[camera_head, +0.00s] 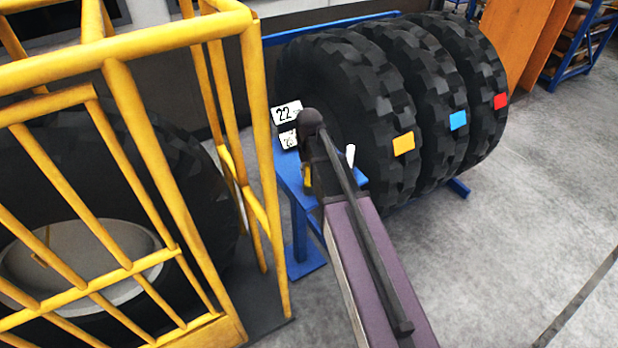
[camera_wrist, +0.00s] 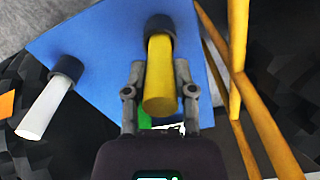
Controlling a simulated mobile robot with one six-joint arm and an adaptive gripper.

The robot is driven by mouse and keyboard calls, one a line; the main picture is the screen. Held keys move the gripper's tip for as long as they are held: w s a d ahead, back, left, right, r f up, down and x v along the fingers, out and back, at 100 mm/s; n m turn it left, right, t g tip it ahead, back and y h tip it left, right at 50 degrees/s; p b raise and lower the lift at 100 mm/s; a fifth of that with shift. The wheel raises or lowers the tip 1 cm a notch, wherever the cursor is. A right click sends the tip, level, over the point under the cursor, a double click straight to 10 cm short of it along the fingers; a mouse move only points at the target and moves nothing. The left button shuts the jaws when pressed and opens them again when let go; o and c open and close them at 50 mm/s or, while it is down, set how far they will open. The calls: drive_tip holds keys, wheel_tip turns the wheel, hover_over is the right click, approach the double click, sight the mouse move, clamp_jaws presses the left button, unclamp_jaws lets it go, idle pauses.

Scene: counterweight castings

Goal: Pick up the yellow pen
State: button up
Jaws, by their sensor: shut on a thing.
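In the wrist view the yellow pen (camera_wrist: 159,78) points toward the camera, its far end in a dark round collar (camera_wrist: 159,27) over the blue surface. My gripper (camera_wrist: 160,72) is shut on the yellow pen, with one finger on each side. I cannot tell whether the pen is clear of the collar's support. In the head view a small yellow piece (camera_head: 307,178), likely the same pen, shows beside my arm, which hides most of my gripper there.
A white pen (camera_wrist: 43,118) in a dark collar stands to the left; it also shows in the head view (camera_head: 350,155). The blue stand (camera_head: 300,236) sits between a yellow cage (camera_head: 130,46) and several large tires (camera_head: 350,85). White cards (camera_head: 286,112) are behind my arm.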

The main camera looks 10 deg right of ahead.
drive_tip(key=shift+r, duration=0.1)
idle(0.3)
wheel_tip(320, 180, up, 10)
drive_tip(key=p, duration=1)
drive_tip(key=shift+f, duration=0.2)
idle(0.4)
wheel_tip(320, 180, down, 4)
drive_tip(key=b, duration=0.4)
drive_tip(key=shift+r, duration=0.1)
idle(0.4)
